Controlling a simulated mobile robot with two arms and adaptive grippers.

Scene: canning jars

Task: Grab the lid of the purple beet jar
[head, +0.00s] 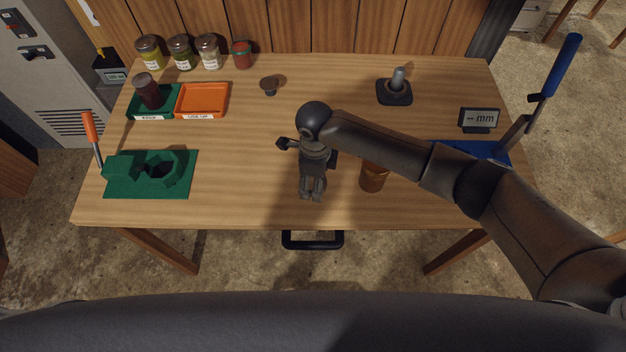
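A dark purple-brown jar (152,95), which looks like the beet jar, stands in the green tray (172,114) at the left of the table. Its dark top faces up, and I cannot make out the lid clearly. My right gripper (312,192) points down over the front middle of the table, well to the right of that jar. Its fingers are close together with nothing visible between them; whether they are fully shut is unclear. My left gripper is not in view.
An amber jar (374,178) stands just right of my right gripper, partly behind my arm. An orange tray (203,99) is empty. Several jars (180,52) line the back left. A small brown round thing (269,84), a green fixture (150,181) and a gauge (479,118) also stand here.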

